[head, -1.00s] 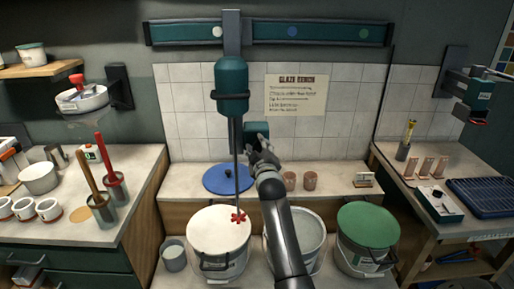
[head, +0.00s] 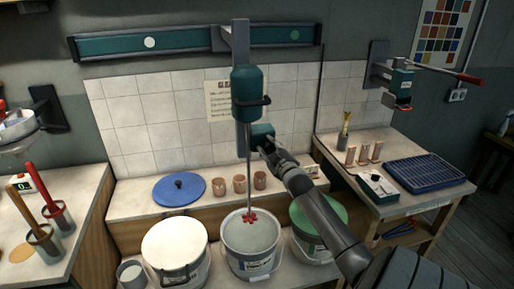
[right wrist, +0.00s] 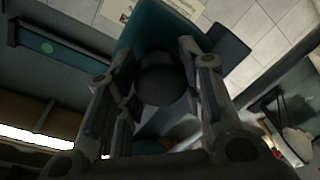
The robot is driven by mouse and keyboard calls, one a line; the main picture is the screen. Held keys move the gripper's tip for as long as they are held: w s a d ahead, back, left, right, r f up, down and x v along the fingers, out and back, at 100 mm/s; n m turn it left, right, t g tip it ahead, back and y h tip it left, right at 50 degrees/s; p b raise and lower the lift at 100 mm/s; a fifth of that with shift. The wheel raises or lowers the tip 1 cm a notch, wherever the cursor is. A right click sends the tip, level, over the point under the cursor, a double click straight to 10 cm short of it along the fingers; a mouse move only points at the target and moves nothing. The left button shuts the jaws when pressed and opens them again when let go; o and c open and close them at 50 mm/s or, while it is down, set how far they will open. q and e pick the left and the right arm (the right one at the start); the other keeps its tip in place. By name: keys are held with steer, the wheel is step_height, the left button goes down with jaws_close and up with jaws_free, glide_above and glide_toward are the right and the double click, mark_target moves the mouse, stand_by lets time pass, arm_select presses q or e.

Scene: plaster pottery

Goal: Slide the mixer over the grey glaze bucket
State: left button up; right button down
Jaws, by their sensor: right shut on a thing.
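The teal mixer (head: 246,92) hangs from the wall rail (head: 185,40), with a thin shaft ending in a red paddle (head: 249,218). In the head view the paddle appears over the open middle bucket of grey glaze (head: 264,265); its exact height above the glaze is hard to tell. My right gripper (head: 270,146) is shut on the mixer's dark round knob, low on its teal side block. The right wrist view shows the knob (right wrist: 162,80) between both fingers. My left gripper is out of view.
A white-topped bucket (head: 174,247) stands left of the grey one, and a green-lidded bucket (head: 334,212) stands right. A blue lid (head: 180,190) and clay cups (head: 239,184) sit on the ledge behind. The right table holds a blue rack (head: 424,174).

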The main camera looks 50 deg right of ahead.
steer(key=shift+s+d, duration=0.1)
steer(key=shift+d, duration=0.05)
steer(key=c, duration=0.9)
jaws_free()
steer(key=shift+c, duration=0.2)
steer(key=v, duration=1.2)
steer(key=shift+f, duration=0.1)
